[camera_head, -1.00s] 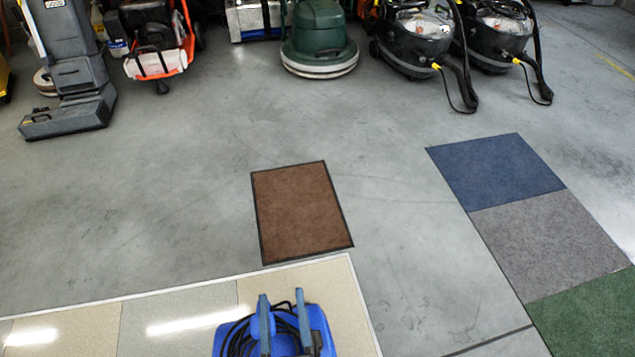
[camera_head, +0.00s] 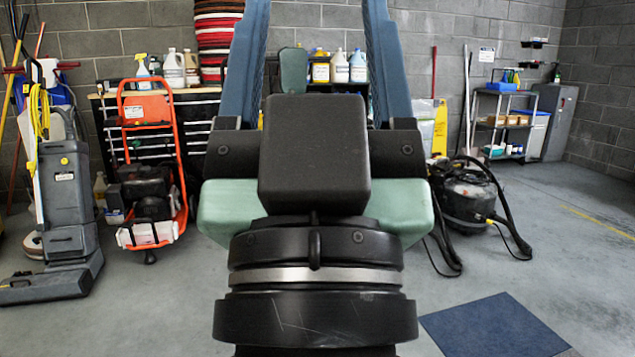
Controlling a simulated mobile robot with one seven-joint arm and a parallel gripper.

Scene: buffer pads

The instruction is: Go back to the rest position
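My gripper (camera_head: 312,30) fills the middle of the head view, pointing up and away from the camera. Its two blue fingers stand wide apart, and their tips run out of the top edge. No object shows between the fingers except the background behind them. The black and green hand and the black wrist below hide the middle of the floor and part of the machines behind.
An upright grey floor machine (camera_head: 62,215) and an orange-framed machine (camera_head: 150,150) stand at left. A black vacuum (camera_head: 470,195) with hoses stands at right, a shelf (camera_head: 508,120) behind it. A blue floor pad (camera_head: 493,327) lies at lower right. Open grey floor is visible at right.

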